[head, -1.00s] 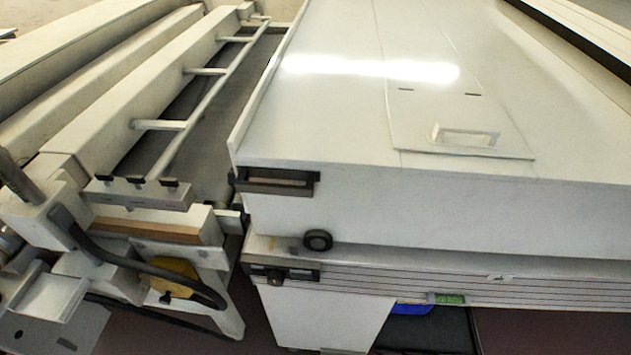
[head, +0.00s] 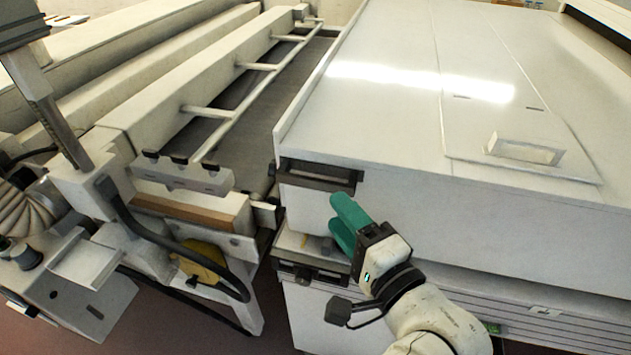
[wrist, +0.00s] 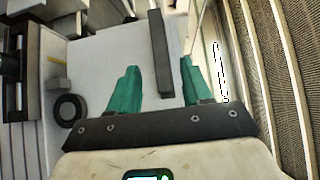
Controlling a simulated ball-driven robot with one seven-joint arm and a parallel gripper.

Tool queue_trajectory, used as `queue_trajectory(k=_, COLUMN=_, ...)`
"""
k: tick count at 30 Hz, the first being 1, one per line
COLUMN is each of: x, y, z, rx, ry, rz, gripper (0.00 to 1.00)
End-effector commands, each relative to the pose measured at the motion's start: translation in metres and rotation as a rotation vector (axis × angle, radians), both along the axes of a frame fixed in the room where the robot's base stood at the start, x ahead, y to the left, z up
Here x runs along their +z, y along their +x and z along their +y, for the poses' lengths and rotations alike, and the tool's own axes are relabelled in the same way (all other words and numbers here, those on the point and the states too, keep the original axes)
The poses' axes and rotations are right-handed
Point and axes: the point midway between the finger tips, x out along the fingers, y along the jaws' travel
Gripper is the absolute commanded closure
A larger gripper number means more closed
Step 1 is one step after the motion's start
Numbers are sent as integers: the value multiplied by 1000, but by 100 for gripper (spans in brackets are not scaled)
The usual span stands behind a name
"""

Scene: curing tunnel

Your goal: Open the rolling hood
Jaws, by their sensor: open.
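The rolling hood (head: 400,130) is a large white box cover that sits down over its bed. A black handle (head: 318,174) is fixed at its near left corner. My gripper (head: 335,211), with green fingers, is in front of the hood's near face, just below and right of the handle. In the wrist view a dark bar (wrist: 158,50), which looks like this handle, lies between the two open green fingers in the picture. I cannot tell whether it is at fingertip depth. Nothing is held. My gripper hides the round black wheel in the head view; the wheel (wrist: 69,110) shows in the wrist view.
A conveyor with a white railed frame (head: 215,125) runs along the hood's left side. A machine post and black hose (head: 150,240) stand at the near left. A lower black latch (head: 312,275) sits under the handle. A raised panel grip (head: 524,150) is on the hood's top.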

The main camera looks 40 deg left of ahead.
Motion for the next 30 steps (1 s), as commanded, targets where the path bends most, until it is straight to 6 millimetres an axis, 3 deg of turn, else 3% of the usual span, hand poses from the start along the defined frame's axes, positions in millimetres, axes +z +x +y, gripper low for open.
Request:
queue_trajectory(k=9, x=2, y=24, z=53, rx=1, ry=-4, rz=-2, gripper=51)
queue_trajectory(k=15, x=1, y=34, z=75, rx=0, ry=-4, rz=-1, gripper=51)
queue_trajectory(k=28, x=-1, y=38, z=82, rx=-2, ry=-5, rz=-2, gripper=51)
queue_trajectory(k=30, x=-1, y=38, z=82, rx=-2, ry=-5, rz=-2, gripper=58)
